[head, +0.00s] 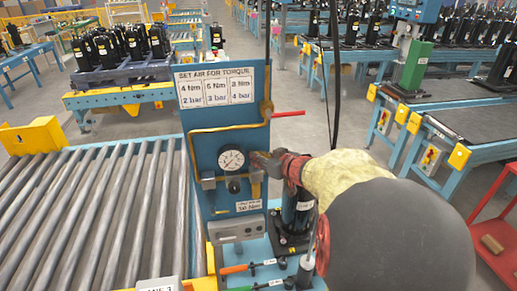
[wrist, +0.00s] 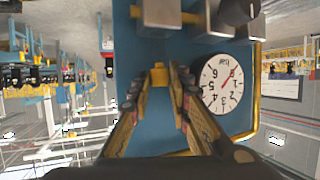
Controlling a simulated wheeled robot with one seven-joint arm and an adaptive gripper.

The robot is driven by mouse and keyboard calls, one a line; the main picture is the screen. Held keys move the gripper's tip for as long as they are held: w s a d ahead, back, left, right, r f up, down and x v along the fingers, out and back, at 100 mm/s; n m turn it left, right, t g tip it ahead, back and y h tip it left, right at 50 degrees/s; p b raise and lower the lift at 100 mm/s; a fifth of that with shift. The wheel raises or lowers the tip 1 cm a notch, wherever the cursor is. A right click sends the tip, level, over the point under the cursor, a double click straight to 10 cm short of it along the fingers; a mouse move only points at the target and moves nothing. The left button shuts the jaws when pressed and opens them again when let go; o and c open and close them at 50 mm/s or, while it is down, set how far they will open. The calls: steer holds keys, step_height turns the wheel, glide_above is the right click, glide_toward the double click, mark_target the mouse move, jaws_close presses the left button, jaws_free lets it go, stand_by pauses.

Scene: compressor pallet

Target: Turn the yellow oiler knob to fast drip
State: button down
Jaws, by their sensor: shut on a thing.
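The yellow oiler knob (wrist: 158,72) sits on the blue panel (wrist: 148,45) in the wrist view, between the tips of my gripper (wrist: 160,84). The fingers are shut on it from both sides and hide its edges. In the head view my gripper (head: 268,161) reaches the panel from the right, just right of the round pressure gauge (head: 231,160). The knob is hidden there behind the fingers. In the wrist view the gauge (wrist: 222,84) is right of the fingers. The knob's setting marks cannot be read.
A black regulator knob (head: 234,186) is under the gauge. A red lever (head: 289,113) sticks out above my gripper. A torque sign (head: 215,87) tops the panel. A roller conveyor (head: 85,215) lies left; a black compressor (head: 293,222) stands below my arm.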

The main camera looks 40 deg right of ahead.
steer(key=shift+d+r+n+y+p, duration=0.15)
steer(key=shift+n+y+p, duration=0.75)
steer(key=shift+p, duration=1.15)
steer(key=shift+y+p, duration=0.3)
steer(key=shift+p, duration=0.05)
steer(key=shift+f+n+p, duration=0.2)
steer(key=shift+n+p, duration=0.1)
steer(key=c, duration=2)
jaws_free()
steer(key=shift+o, duration=0.2)
steer(key=v, duration=1.2)
steer(key=shift+d+f, duration=0.2)
steer(key=shift+o, duration=0.2)
